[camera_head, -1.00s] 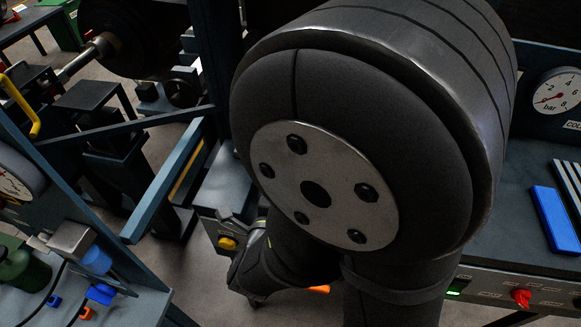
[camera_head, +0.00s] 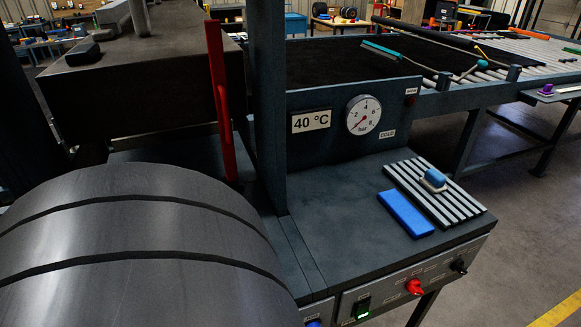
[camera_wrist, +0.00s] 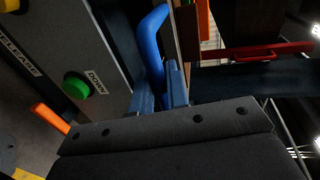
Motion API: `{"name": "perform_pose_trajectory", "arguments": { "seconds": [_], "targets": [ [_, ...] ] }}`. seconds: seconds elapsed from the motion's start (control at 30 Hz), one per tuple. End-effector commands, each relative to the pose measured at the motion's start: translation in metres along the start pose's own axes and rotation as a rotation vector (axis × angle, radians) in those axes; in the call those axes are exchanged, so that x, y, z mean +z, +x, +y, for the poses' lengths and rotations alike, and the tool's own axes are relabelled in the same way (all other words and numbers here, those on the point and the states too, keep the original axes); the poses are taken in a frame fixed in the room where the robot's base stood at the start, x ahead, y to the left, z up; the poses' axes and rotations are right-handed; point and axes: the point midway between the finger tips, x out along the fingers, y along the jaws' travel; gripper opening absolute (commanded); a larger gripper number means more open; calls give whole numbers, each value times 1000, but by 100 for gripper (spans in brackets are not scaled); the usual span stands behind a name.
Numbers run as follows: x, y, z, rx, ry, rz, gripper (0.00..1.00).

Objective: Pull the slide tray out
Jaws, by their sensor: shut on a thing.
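In the wrist view, my gripper (camera_wrist: 160,95) is shut on a blue handle (camera_wrist: 150,45). The handle rises as a curved bar from between the fingers. The slide tray itself cannot be told apart for sure from the dark parts around the handle. My gripper does not show in the head view; a large rounded part of my arm fills its lower left.
In the wrist view, a panel (camera_wrist: 112,45) with a green DOWN button (camera_wrist: 76,86) stands left of the handle, and a red bar (camera_wrist: 270,52) lies right. In the head view, the console (camera_head: 340,250) carries a gauge (camera_head: 363,115), a blue block (camera_head: 405,213) and switches.

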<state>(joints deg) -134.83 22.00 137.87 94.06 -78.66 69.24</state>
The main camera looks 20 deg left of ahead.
Motion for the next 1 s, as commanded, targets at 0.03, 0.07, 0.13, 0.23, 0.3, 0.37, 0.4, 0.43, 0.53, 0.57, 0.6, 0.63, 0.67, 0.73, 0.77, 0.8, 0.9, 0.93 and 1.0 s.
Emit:
{"name": "perform_pose_trajectory", "arguments": {
  "seconds": [0.03,0.07,0.13,0.23,0.3,0.37,0.4,0.43,0.53,0.57,0.6,0.63,0.67,0.73,0.77,0.8,0.9,0.93,1.0],
  "targets": [
    [0,0,0,1,1,-1,0],
    [0,0,0,1,1,-1,0],
    [0,0,0,1,1,-1,0],
    [1,0,0,1,1,-1,16],
    [1,0,0,1,1,-1,30],
    [1,0,0,1,1,-1,32],
    [1,0,0,0,1,-1,32],
    [0,0,0,0,1,-1,32],
    [0,0,0,0,1,-1,32],
    [0,0,0,0,1,-1,32],
    [0,0,0,0,1,-1,32],
    [1,-1,0,0,1,-1,32],
    [1,-1,0,0,1,-1,32],
    [1,-4,0,0,1,-3,32],
    [1,-6,0,-1,1,-4,32],
    [1,-9,0,-1,1,-4,32],
    [2,-19,0,0,2,-6,32],
    [2,-22,0,0,2,-6,32],
    [2,-31,0,0,1,-6,32]
  ]
}}
